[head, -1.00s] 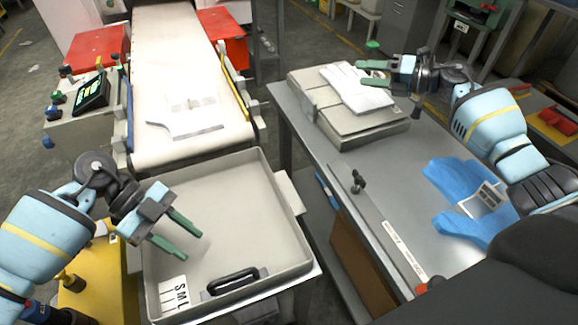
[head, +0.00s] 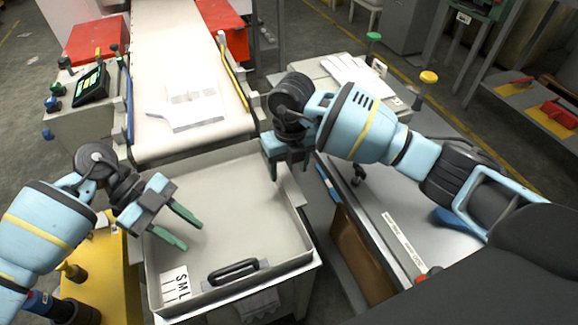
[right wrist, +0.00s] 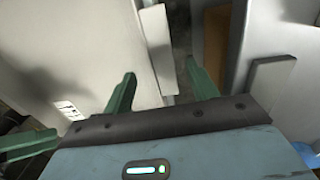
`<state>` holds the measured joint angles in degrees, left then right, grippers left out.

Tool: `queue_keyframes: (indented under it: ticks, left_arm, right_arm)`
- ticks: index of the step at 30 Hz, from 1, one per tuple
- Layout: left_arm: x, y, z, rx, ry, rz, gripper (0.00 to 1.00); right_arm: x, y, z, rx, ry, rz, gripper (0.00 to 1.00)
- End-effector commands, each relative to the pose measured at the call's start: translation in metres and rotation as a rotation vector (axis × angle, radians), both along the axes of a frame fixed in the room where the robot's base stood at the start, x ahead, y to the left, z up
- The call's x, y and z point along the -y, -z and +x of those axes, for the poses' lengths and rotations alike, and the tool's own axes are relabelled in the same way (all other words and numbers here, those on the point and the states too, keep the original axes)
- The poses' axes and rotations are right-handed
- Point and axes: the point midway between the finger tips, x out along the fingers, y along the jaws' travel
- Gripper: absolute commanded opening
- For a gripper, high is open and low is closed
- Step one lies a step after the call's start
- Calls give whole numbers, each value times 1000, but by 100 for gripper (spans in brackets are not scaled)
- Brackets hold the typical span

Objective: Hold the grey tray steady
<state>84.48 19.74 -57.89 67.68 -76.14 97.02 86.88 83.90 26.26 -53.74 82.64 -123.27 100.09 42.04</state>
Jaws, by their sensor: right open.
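The grey tray (head: 240,215) is a shallow open box in front of me, with a black handle (head: 235,268) and an S, M, L label (head: 174,284) at its near side. My left gripper (head: 193,237) is open, its green fingers apart over the left part of the tray with nothing between them. My right gripper (head: 289,170) is open and empty by the tray's far right wall. In the right wrist view, the tray's side flap (right wrist: 157,50) shows between and beyond the open fingers; I cannot tell if they touch it.
A conveyor (head: 180,75) carries a flat white glove shape (head: 190,110) beyond the tray. My right arm hides most of a blue film piece (head: 455,217) there.

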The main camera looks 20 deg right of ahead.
Motion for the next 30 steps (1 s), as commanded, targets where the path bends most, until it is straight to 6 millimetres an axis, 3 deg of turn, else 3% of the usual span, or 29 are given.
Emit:
queue_keyframes:
  ticks: [11, 24, 30]
  left_arm:
    - [0, 0, 0, 0, 0, 0, 36]
    - [0, 0, 0, 0, 0, 0, 36]
    - [0, 0, 0, 0, 0, 0, 36]
  right_arm:
    - [0, 7, -3, 5, 12, -36, 58]
    - [-1, 64, -3, 4, 11, -35, 58]
    - [0, 78, -3, 5, 10, -35, 58]
